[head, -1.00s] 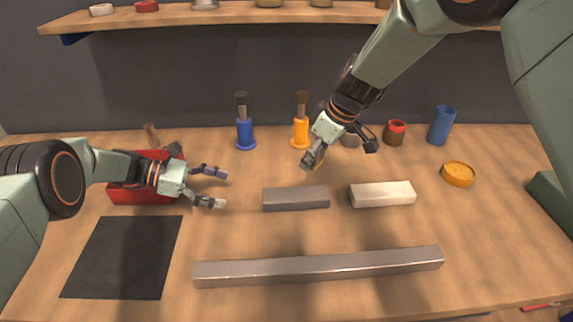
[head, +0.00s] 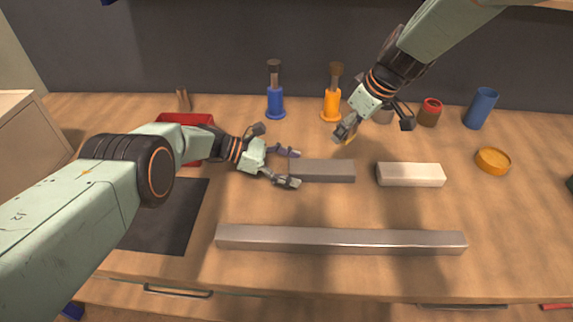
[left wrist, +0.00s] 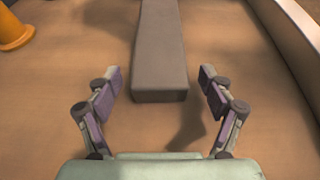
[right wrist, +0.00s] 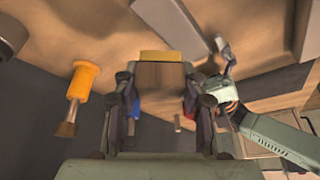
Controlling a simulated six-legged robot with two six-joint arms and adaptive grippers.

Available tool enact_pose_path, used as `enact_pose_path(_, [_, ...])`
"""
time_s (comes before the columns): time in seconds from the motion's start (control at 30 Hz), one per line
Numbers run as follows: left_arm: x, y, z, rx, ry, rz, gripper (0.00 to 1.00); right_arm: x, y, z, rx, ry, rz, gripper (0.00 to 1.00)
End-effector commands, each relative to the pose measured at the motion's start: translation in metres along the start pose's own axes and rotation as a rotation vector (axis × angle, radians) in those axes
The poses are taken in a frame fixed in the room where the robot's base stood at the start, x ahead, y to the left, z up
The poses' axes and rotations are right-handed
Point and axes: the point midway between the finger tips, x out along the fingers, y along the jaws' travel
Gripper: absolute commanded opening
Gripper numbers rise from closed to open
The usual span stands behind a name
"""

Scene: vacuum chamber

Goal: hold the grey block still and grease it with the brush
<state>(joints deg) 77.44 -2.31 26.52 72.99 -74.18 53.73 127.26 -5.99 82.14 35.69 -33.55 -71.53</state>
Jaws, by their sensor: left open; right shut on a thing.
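The grey block (head: 322,172) lies flat on the bench; it also shows in the left wrist view (left wrist: 160,50) and the right wrist view (right wrist: 175,20). My left gripper (head: 291,168) is open at the block's left end. In the left wrist view its fingertips (left wrist: 160,80) stand either side of the block's near end, with gaps on both sides. My right gripper (head: 347,132) is shut on the brush, above and behind the block's right part. The brush (right wrist: 160,75) shows a brown wooden body and a yellow end, apart from the block.
A white block (head: 410,175) lies right of the grey block, and a long metal bar (head: 340,240) in front. Behind stand a blue bottle (head: 275,103), an orange bottle (head: 332,103), a red jar (head: 430,112) and a blue cup (head: 481,108). A red bin (head: 187,119) is at left.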

Motion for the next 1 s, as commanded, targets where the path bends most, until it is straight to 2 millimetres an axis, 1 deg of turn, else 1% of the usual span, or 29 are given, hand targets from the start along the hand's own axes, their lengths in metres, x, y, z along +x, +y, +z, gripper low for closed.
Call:
enact_pose_path(0.17, [-0.0003,0.0002,-0.0001,0.0,0.0,0.0,0.8,-0.0001,0.0,-0.0003,0.0,0.0,0.0,0.17])
enact_pose_path(1.0, [-0.0006,0.0002,-0.0001,0.0,0.0,0.0,0.09,-0.0001,0.0,-0.0002,0.0,0.0,0.0,0.17])
